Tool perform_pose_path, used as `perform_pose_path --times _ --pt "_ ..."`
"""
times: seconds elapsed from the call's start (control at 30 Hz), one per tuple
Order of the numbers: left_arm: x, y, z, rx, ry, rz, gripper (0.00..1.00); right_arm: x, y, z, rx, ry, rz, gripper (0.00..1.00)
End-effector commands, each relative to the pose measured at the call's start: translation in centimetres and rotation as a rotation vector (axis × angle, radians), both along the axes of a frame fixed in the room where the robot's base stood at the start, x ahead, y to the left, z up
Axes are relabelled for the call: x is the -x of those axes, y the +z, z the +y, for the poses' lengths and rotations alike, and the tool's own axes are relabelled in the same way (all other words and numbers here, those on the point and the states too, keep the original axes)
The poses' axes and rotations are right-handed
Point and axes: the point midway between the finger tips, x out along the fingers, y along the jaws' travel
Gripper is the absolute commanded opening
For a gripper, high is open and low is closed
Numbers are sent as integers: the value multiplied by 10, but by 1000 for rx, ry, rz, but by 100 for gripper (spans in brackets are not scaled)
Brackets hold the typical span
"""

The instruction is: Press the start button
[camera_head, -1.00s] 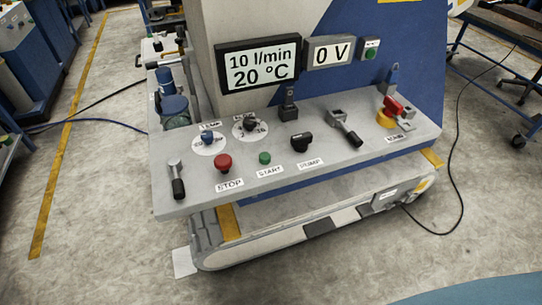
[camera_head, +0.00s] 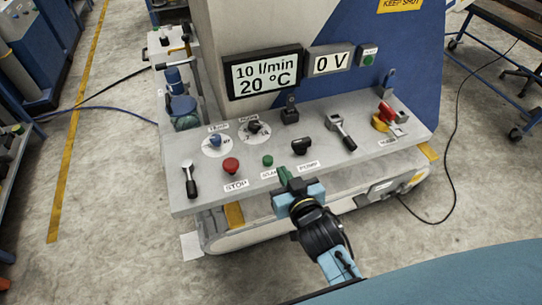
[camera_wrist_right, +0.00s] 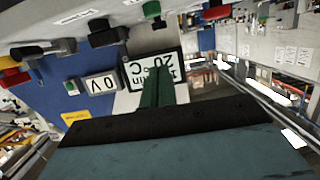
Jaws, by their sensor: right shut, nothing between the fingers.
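The start button (camera_head: 267,160) is a small green round button on the sloping grey control panel (camera_head: 205,195), above a START label. It also shows at the top of the wrist view (camera_wrist_right: 152,9), upside down there. My right gripper (camera_head: 284,174) is shut and empty, its green fingers pointing at the panel just right of and below the button in the head view. The fingers also show in the wrist view (camera_wrist_right: 158,88). They appear apart from the button; the exact gap is hard to tell. The START label is partly covered by the gripper. My left gripper is out of view.
A red stop button (camera_head: 231,165) sits left of the start button. A black pump knob (camera_head: 301,146) sits right of it. Levers stand at both sides of the panel, and a display (camera_head: 264,75) rises behind. The floor in front is clear.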

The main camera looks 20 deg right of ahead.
Motion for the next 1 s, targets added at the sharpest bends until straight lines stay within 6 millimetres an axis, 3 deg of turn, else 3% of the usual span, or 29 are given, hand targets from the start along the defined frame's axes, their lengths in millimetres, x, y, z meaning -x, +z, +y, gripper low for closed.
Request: perform_pose_path --times 0.47,1.0 --pt "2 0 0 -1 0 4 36 -9 -1 0 -1 -1 -4 0" --pt "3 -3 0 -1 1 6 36 -101 -26 4 -1 -1 -1 0"
